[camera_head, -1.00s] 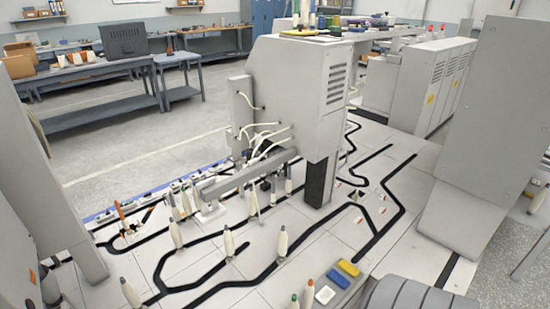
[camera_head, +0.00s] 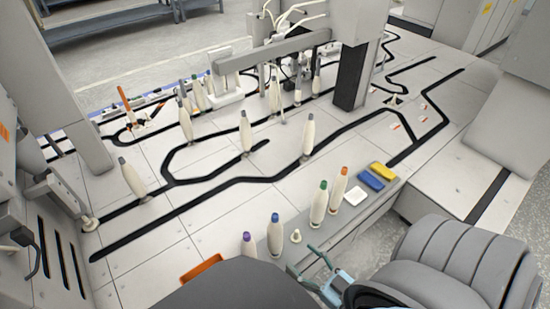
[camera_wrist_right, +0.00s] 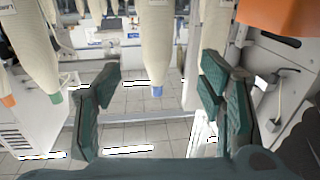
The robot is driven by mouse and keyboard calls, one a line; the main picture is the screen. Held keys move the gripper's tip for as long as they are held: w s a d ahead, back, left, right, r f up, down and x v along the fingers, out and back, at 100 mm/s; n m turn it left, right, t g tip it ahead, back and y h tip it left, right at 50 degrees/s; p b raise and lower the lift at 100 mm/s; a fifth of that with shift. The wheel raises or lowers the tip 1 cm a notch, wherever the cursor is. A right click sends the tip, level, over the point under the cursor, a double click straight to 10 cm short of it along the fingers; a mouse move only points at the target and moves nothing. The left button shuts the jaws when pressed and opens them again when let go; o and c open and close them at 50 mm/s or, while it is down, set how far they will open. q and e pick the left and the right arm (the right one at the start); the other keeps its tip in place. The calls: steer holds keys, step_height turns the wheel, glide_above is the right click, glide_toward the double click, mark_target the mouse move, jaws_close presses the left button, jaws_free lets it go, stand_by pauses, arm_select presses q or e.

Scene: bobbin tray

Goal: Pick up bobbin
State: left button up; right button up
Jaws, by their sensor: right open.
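Several cream cone-shaped bobbins stand upright in the head view. On the grey ledge (camera_head: 353,211) are a purple-tipped bobbin (camera_head: 249,262), a blue-tipped bobbin (camera_head: 275,240), a green-tipped bobbin (camera_head: 319,207) and an orange-tipped bobbin (camera_head: 337,192). My right gripper (camera_head: 319,268) is open and empty, to the right of the blue-tipped bobbin. In the right wrist view, the open gripper's teal fingers (camera_wrist_right: 160,105) frame the blue-tipped bobbin (camera_wrist_right: 154,45), which appears tip-down beyond them. A green-tipped bobbin (camera_wrist_right: 34,45) shows at left. My left gripper is not seen.
A small peg (camera_head: 295,236) is beside the blue-tipped bobbin. White (camera_head: 355,196), blue (camera_head: 370,180) and yellow (camera_head: 384,171) blocks lie at the ledge's far end. An orange tray (camera_head: 201,269) is at the lower left. Grey-tipped bobbins (camera_head: 248,135) stand on the black-tracked floor.

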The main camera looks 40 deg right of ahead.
mark_target(281, 237)
steer(key=w, duration=0.4)
steer(key=w+b, duration=0.1)
steer(key=w, duration=0.3)
steer(key=w+r+b, duration=0.1)
steer(key=w, duration=0.2)
steer(key=shift+w+a, duration=0.4)
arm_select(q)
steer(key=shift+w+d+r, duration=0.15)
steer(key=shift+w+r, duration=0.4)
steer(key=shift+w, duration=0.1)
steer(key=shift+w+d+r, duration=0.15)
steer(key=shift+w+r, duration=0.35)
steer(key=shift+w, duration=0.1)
arm_select(e)
steer(key=c, duration=1.4)
